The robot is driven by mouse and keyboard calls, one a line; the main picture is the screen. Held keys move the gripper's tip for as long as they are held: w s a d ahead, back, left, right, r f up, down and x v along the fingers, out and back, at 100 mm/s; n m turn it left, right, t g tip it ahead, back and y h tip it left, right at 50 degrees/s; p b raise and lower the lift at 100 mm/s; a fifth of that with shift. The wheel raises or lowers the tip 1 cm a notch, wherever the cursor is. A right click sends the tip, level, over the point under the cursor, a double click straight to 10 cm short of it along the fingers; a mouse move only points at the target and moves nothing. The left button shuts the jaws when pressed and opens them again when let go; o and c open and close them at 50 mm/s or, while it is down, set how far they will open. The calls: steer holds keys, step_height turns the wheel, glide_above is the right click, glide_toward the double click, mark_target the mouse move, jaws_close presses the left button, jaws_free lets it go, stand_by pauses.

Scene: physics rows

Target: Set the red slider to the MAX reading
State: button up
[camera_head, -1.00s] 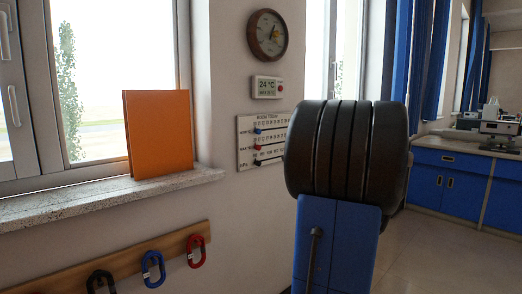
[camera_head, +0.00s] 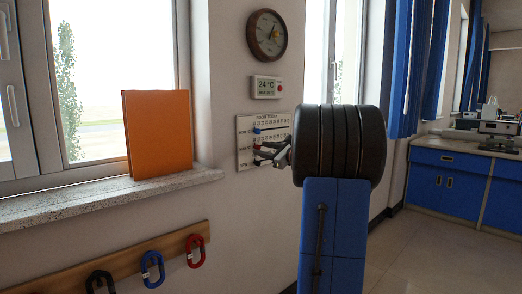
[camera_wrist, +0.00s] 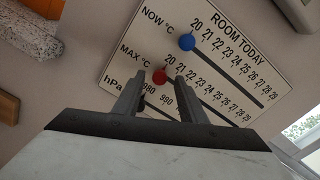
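The red slider (camera_wrist: 159,76) is a round knob at the left end of the MAX °C row, just before the 20 mark. It sits on the white ROOM TODAY board (camera_wrist: 240,52), which hangs on the wall and also shows in the head view (camera_head: 243,128). My gripper (camera_wrist: 160,82) is open, with one finger on each side of the red knob in the picture. I cannot tell whether either finger touches it. In the head view my gripper (camera_head: 274,155) is in front of the board's lower part and hides some of it.
A blue slider (camera_wrist: 187,42) is at the low end of the NOW °C row. A small display (camera_head: 267,87) above the board reads 24 °C; its lower line is too small to read. An orange folder (camera_head: 158,135) stands on the windowsill.

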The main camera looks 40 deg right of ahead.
steer(key=shift+w, duration=0.9)
jaws_close()
steer(key=d, duration=1.4)
steer(key=shift+d, duration=0.15)
jaws_free()
steer(key=s, duration=1.7)
steer(key=shift+s+d, duration=0.25)
steer(key=shift+d, duration=0.05)
